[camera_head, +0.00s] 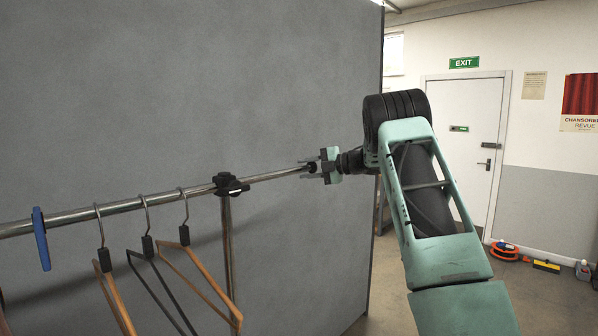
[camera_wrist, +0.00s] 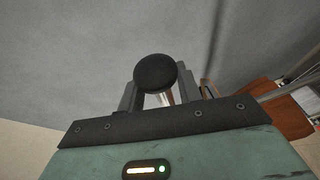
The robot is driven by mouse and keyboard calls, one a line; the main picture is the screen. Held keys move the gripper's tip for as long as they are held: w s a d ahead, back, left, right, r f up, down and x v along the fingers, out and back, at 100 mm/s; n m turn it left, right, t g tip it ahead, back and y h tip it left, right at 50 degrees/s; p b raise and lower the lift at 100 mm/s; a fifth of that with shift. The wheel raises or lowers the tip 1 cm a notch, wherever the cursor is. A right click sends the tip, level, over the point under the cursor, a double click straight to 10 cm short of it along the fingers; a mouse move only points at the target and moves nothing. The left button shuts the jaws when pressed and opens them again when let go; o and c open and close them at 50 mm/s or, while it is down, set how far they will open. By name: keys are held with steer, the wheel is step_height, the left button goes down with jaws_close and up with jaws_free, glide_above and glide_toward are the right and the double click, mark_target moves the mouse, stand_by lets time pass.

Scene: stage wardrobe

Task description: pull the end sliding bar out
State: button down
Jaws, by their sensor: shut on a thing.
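The metal rail (camera_head: 140,201) of a clothes rack runs from the left edge to the middle in the head view. Its thinner end sliding bar (camera_head: 273,176) sticks out to the right past the black joint (camera_head: 229,185) on the upright post. My gripper (camera_head: 316,168) is at the bar's right end, shut on it. In the wrist view a round black end knob (camera_wrist: 155,73) sits at the gripper (camera_wrist: 158,95), with a finger on each side. A short length of metal bar (camera_wrist: 167,97) shows behind the knob. The exact finger contact is partly hidden.
Several hangers (camera_head: 146,243) and a blue tag (camera_head: 41,239) hang on the rail at left. A large grey panel (camera_head: 250,80) stands close behind the rack. The floor (camera_head: 545,300) at right is mostly clear, with an orange reel (camera_head: 505,250) near the door (camera_head: 470,130).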

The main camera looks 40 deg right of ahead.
steer(key=shift+s+d, duration=0.1)
steer(key=shift+d, duration=0.15)
steer(key=c, duration=1.3)
jaws_free()
steer(key=shift+d, duration=0.1)
steer(key=b+v, duration=0.7)
steer(key=v, duration=1)
steer(key=shift+r, duration=0.15)
steer(key=shift+s, duration=0.25)
